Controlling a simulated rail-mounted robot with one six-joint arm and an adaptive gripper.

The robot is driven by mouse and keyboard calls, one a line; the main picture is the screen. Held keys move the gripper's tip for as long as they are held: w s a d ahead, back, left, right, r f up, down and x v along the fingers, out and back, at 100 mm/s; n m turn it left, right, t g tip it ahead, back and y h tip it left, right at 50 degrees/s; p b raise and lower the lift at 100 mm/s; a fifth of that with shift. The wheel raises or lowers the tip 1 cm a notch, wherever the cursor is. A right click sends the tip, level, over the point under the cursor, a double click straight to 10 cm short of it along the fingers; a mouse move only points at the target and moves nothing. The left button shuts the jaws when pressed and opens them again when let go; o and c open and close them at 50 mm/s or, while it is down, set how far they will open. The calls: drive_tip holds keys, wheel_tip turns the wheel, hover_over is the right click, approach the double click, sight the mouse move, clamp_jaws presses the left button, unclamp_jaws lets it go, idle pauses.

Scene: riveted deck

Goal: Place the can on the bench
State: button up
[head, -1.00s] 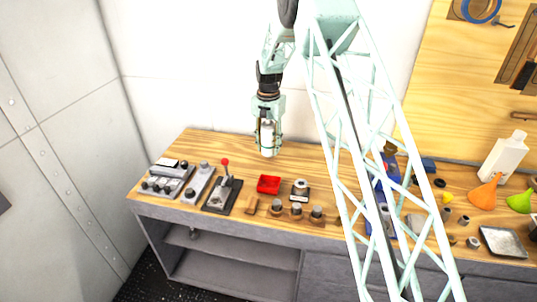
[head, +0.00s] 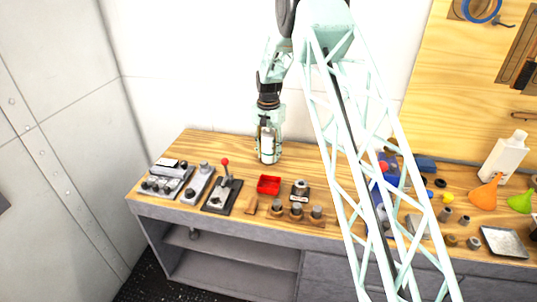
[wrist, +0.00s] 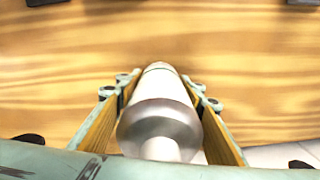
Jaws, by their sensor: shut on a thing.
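The can (head: 267,146) is a white and silver cylinder held upright in my gripper (head: 268,150) in the head view. Its lower end is at or just above the wooden bench (head: 215,145), near the back; I cannot tell whether it touches. In the wrist view the can (wrist: 160,120) sits between the two wood-toned finger pads of my gripper (wrist: 161,112), which are shut on it. The bench top (wrist: 60,70) fills the background there.
A white bottle (head: 503,157) and funnels are at the right. Bare wood surrounds the can.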

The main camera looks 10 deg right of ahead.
sight(268, 132)
drive_tip(key=shift+f, duration=0.1)
drive_tip(key=o, duration=1)
wheel_tip(268, 132, up, 10)
drive_tip(key=shift+r+p, duration=0.2)
drive_tip(key=shift+p, duration=0.3)
drive_tip(key=shift+r, duration=0.9)
